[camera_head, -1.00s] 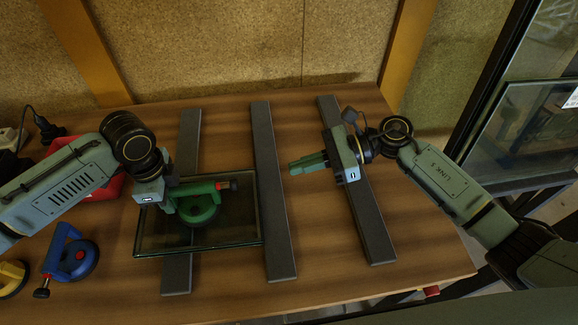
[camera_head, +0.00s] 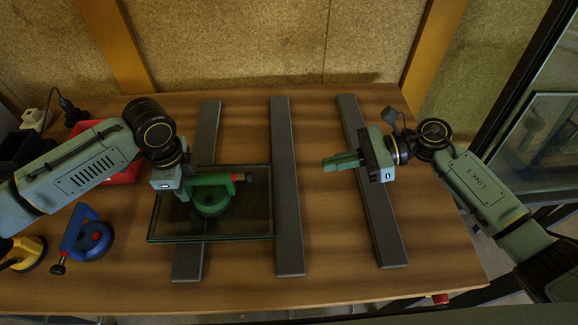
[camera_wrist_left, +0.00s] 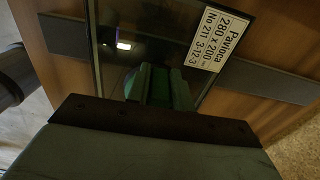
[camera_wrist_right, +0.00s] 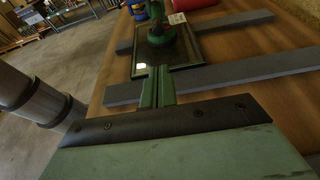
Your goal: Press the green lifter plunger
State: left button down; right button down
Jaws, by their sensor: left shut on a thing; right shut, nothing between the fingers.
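The green lifter (camera_head: 211,202) sits with its round cup on the dark glass pane (camera_head: 165,228). Its plunger (camera_head: 241,177), with a red band and dark tip, sticks out at the right end of the handle. My left gripper (camera_head: 187,192) is shut on the lifter's handle at its left end; the left wrist view shows the green handle (camera_wrist_left: 160,85) at the fingers. My right gripper (camera_head: 325,163) is shut and empty, right of the plunger and clear of it, its fingers pointing left. I cannot tell whether the pane touches the rail under it.
Three grey rails lie on the wooden table (camera_head: 330,260): left (camera_head: 187,263), middle (camera_head: 287,200) and right (camera_head: 385,235). A blue lifter (camera_head: 88,240) and yellow lifter (camera_head: 25,255) lie at left. A red container (camera_head: 125,172) is behind my left arm. Table between middle and right rails is clear.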

jog(key=shift+a+r+x, duration=0.1)
jog(key=shift+r+x, duration=0.1)
jog(key=shift+x, duration=2.15)
jog(key=shift+a+r+x, duration=0.1)
jog(key=shift+r+x, duration=0.15)
jog(key=shift+x, duration=2.1)
jog(key=shift+r+x, duration=0.2)
jog(key=shift+x, duration=2.15)
jog(key=shift+a, duration=1.6)
jog(key=f+v, duration=0.1)
jog(key=v, duration=1.3)
jog(key=shift+d, duration=0.2)
jog(key=shift+f, duration=0.15)
